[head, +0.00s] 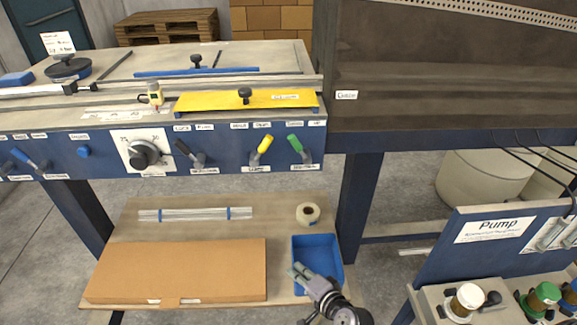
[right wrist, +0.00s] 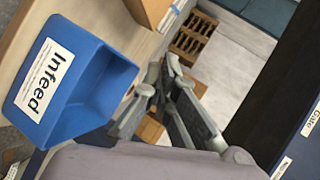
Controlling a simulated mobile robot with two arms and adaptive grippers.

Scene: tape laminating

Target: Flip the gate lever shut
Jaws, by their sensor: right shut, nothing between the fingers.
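Several levers stand on the blue front panel of the machine in the head view: a blue-handled lever (head: 24,159) at the far left, a black lever (head: 188,153), a yellow lever (head: 261,149) and a green lever (head: 298,148). Their small labels are too blurred to tell which is the gate lever. My right gripper (head: 297,273) is shut and empty, over the blue bin at the lower shelf, well below the levers. It also shows in the right wrist view (right wrist: 168,68), pointing away from the bin. My left gripper is not in view.
A blue bin (right wrist: 96,97) labelled Infeed stands on the lower shelf (head: 185,229), beside a cardboard box (head: 180,270) and a tape roll (head: 308,213). A pump stand (head: 450,255) is at the right. The space before the levers is clear.

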